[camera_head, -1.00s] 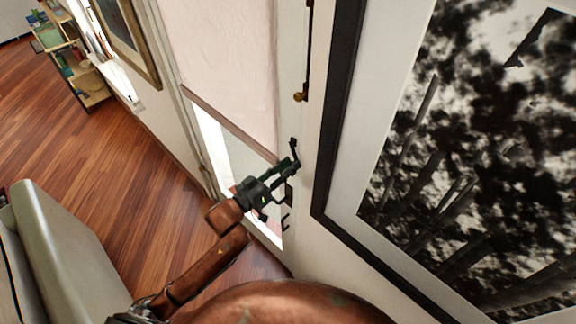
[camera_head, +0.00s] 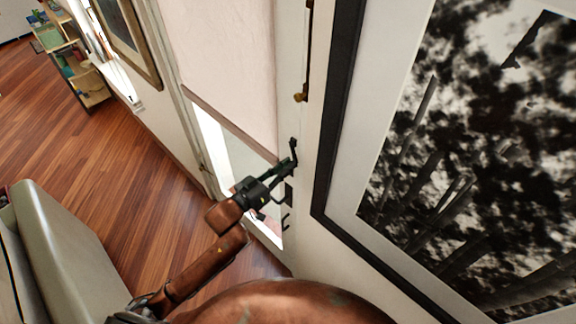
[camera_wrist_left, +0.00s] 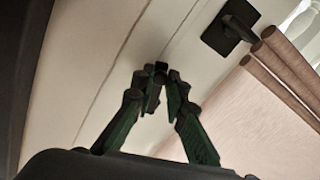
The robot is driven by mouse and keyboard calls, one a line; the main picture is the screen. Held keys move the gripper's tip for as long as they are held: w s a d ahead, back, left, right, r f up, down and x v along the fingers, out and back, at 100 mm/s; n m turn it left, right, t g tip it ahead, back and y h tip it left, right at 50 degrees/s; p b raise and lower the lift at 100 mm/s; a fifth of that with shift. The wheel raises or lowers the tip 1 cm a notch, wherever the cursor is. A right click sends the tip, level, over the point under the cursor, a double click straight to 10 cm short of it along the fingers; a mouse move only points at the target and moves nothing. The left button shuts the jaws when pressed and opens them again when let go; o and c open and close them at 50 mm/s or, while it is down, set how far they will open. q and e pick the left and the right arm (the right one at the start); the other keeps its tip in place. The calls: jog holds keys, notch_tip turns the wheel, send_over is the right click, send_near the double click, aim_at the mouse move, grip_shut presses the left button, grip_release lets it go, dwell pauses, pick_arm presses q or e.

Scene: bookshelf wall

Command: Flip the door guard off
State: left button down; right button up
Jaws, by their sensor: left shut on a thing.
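The door guard (camera_head: 293,144) is a small dark fitting on the white frame beside the door with the pale pink panel (camera_head: 225,70). My left gripper (camera_head: 290,164) reaches up to it from below left, its fingers drawn together at the fitting. In the left wrist view, the green-black fingers (camera_wrist_left: 159,84) converge and are shut on a small dark piece of the guard (camera_wrist_left: 160,68). The fingertips hide part of it. My right gripper is in neither current view.
A dark handle with a square plate (camera_wrist_left: 228,30) is on the door, close to the fingers. A large black-framed picture (camera_head: 335,130) hangs just right of the guard. A brass knob (camera_head: 300,97) is above. A pale sofa (camera_head: 65,250) stands left; wooden floor (camera_head: 120,165) lies open between.

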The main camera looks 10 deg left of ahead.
pick_arm(q)
jog(key=m, duration=0.1)
jog(key=a+m, duration=0.1)
jog(key=w+m, duration=0.1)
jog(key=m, duration=0.1)
jog(key=shift+a+f+p, duration=0.15)
jog(key=shift+a+p, duration=0.15)
jog(key=shift+p, duration=0.1)
jog(key=c, duration=1.9)
grip_release()
jog(key=shift+c, duration=0.2)
jog(key=v, duration=1.2)
jog(key=shift+f, duration=0.1)
